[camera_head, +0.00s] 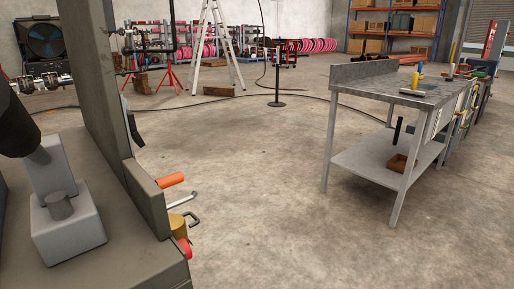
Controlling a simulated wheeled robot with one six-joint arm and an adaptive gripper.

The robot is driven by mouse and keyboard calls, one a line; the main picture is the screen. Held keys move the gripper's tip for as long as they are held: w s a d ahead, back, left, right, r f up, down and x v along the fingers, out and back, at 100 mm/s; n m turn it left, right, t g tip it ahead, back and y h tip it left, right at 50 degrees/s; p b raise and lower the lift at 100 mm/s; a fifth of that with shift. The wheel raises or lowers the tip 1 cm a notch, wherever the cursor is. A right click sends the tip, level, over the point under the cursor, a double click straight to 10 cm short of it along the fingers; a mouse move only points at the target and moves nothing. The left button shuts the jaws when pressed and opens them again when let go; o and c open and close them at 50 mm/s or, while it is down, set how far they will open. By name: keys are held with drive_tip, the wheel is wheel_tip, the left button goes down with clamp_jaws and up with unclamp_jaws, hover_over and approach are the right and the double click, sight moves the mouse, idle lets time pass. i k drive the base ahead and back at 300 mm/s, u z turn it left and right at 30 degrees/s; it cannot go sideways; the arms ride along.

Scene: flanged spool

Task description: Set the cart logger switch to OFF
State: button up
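I cannot make out a logger or a switch with readable markings. A light grey box (65,229) with a short round grey stub (59,206) on top sits on a grey surface at the lower left. I cannot tell whether it is the logger or part of my own body. A dark rounded part cuts in at the left edge above it, possibly my arm. My gripper is not in view.
A grey metal workbench (368,160) with tools on top stands at the right. Orange-and-blue shelving (400,35), a stepladder (216,45) and red stands (168,77) are at the back. A dark cable (270,97) crosses the floor. The middle floor (245,190) is clear.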

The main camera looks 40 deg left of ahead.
sight(136, 136)
drive_tip(key=i, duration=1.5)
drive_tip(key=u, duration=3.6)
